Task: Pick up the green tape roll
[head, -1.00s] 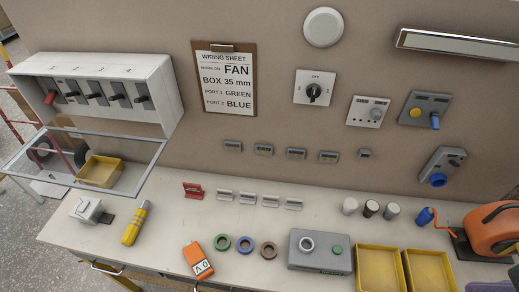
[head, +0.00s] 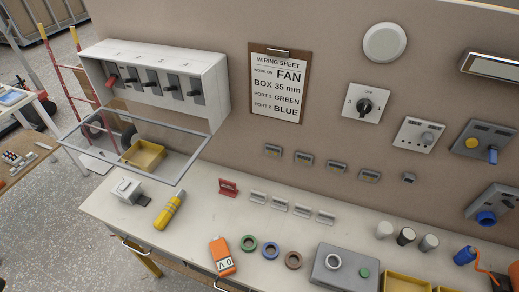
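The green tape roll (head: 249,243) lies flat on the pale workbench (head: 205,205), at the left end of a row of three rolls. A blue tape roll (head: 270,250) is just to its right, and a brown roll (head: 293,260) is beyond that. An orange meter (head: 222,255) lies close on the green roll's left. Neither of my grippers shows in the head view.
A yellow tester (head: 169,210) and a grey-white device (head: 127,191) lie left on the bench. A grey box (head: 345,268) stands right of the rolls. The breaker box's clear lid (head: 190,170) juts out over the bench's left part. Small grey clips (head: 280,205) lie behind the rolls.

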